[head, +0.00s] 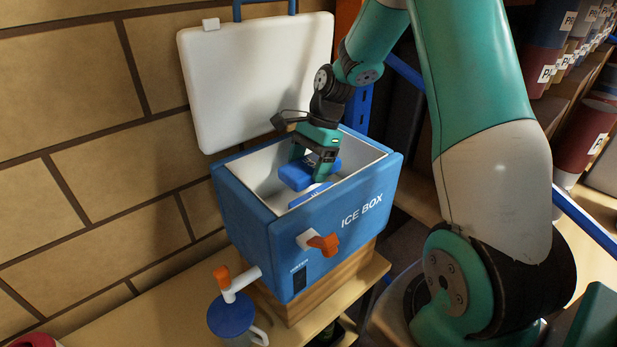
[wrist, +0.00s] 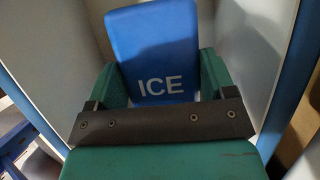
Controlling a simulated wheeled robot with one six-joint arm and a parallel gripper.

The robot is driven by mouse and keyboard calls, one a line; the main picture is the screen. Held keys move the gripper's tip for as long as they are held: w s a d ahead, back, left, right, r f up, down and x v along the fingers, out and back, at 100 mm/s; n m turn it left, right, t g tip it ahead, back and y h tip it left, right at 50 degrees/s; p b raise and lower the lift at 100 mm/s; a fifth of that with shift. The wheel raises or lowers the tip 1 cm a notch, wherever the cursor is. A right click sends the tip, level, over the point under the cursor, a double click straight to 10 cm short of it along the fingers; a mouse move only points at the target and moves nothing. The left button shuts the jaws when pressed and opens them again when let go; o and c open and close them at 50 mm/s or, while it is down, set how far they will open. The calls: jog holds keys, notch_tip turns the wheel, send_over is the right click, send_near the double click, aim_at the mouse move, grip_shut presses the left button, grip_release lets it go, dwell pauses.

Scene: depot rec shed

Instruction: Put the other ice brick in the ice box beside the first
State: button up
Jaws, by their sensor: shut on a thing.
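The blue ice box (head: 335,222) stands open, with its white lid (head: 255,80) raised behind it. My gripper (head: 312,168) is pointed down in the box's mouth and shut on a blue ice brick (head: 294,177). In the wrist view this brick (wrist: 155,45) shows the word ICE, with a green finger on each side. Another blue piece, which looks like the first ice brick (head: 308,196), lies lower inside the box, below the held one and partly hidden by it and the front wall. I cannot tell whether the two touch.
A blue-lidded jug (head: 232,316) stands on the wooden bench under another orange-tipped spout (head: 234,282). The brick wall is close on the left; shelves with cans (head: 590,130) are at right.

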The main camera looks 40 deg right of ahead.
aim_at(308, 192)
jog(key=shift+f, duration=2)
jog(key=shift+f, duration=0.4)
jog(key=o, duration=1.1)
jog(key=shift+r, duration=0.1)
